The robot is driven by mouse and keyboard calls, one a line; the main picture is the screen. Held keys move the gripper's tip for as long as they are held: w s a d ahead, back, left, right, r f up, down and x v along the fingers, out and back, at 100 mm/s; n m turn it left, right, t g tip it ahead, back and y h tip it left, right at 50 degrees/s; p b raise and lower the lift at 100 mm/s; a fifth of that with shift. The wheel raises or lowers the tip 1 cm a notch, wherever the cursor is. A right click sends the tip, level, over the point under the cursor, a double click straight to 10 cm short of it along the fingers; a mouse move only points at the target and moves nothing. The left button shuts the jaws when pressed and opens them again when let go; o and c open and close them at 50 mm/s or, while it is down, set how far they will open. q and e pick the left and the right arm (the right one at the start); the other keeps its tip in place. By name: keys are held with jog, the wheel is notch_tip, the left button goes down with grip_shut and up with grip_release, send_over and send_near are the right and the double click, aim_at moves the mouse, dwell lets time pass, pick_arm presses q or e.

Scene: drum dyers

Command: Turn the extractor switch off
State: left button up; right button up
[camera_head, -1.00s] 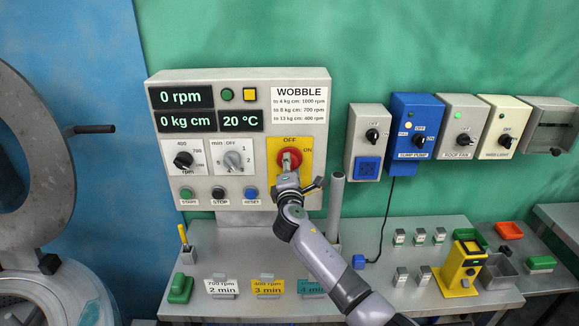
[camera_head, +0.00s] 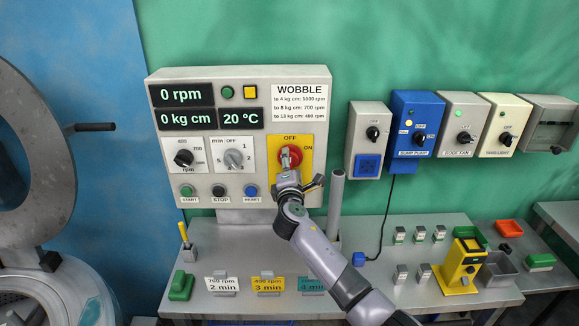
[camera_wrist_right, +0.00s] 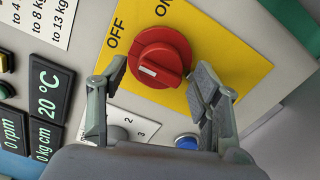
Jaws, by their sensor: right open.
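The red rotary switch (camera_head: 293,154) sits on a yellow plate marked OFF at the top and ON at the right, on the grey control panel. No label reading "extractor" is legible. In the right wrist view the red knob (camera_wrist_right: 160,57) carries a white mark on its lower left side. My right gripper (camera_wrist_right: 160,80) is open, with one finger on each side of the knob's near edge; I cannot tell whether either finger touches it. In the head view the right gripper (camera_head: 287,163) covers the knob's lower left part. My left gripper is not in view.
A speed dial (camera_head: 184,158), a timer dial (camera_head: 233,159) and a blue RESET button (camera_head: 251,191) lie left of the switch. A grey post (camera_head: 336,205) stands close right of my arm. Several switch boxes, including the blue pump box (camera_head: 416,125), hang farther right.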

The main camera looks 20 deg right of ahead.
jog(key=v, duration=1.2)
